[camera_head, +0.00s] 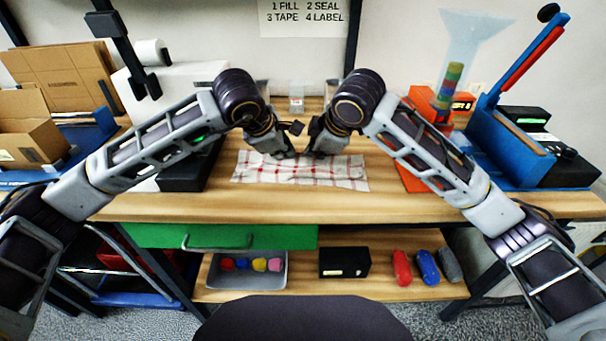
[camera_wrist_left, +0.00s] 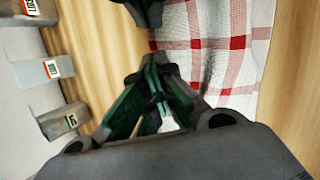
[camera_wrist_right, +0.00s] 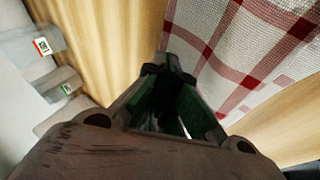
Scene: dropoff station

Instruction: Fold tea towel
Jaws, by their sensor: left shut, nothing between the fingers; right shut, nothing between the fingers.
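The tea towel (camera_head: 300,172) is white with red stripes and lies on the wooden worktop as a wide, short strip with some creases. It also shows in the left wrist view (camera_wrist_left: 225,55) and the right wrist view (camera_wrist_right: 245,45). My left gripper (camera_head: 290,152) is at the towel's far edge, left of centre; its fingers (camera_wrist_left: 155,80) are shut and empty. My right gripper (camera_head: 312,152) is close beside it at the same far edge; its fingers (camera_wrist_right: 165,72) are shut and empty. The grippers hide part of the far edge, and I cannot tell whether they touch the cloth.
Small labelled containers (camera_head: 296,96) stand behind the grippers. A black box (camera_head: 188,170) is left of the towel, and an orange stand (camera_head: 408,176) is to the right. Cardboard boxes (camera_head: 30,130) are at far left. The worktop in front of the towel (camera_head: 300,207) is clear.

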